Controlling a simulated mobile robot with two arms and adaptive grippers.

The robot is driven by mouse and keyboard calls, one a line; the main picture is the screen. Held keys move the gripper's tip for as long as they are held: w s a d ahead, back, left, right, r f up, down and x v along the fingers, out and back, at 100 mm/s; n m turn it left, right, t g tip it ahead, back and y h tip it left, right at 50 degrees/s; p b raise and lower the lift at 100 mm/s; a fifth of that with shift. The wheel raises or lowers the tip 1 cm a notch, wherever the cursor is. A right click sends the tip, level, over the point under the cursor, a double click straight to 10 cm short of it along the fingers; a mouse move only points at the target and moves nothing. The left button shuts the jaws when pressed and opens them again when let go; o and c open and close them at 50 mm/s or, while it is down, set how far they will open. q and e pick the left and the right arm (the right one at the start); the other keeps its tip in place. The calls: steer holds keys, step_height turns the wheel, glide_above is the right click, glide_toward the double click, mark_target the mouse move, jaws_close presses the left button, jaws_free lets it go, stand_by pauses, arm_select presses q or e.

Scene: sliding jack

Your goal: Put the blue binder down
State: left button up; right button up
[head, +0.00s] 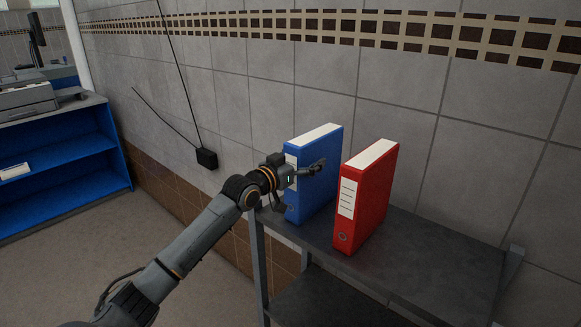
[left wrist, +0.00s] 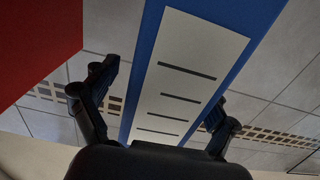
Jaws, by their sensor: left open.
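The blue binder (head: 328,150) stands upright on the dark grey shelf (head: 440,248), towards its left end and near the wall. My left gripper (head: 308,170) is at the binder's spine. In the left wrist view the blue binder (left wrist: 147,75) shows its spine with a white label. The fingers of the left gripper (left wrist: 160,88) are open, one on each side of the spine, with gaps visible. My right gripper is not in view.
A red binder (head: 374,195) stands upright just right of the blue one, with a narrow gap between them. The shelf's right part is bare. A tiled wall (head: 480,130) rises behind. A blue cabinet (head: 60,165) with a printer stands at the far left.

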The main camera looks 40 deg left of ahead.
arm_select(q)
steer(key=s+b, duration=0.3)
steer(key=s, duration=0.8)
steer(key=shift+a, duration=0.4)
steer(key=shift+f, duration=0.1)
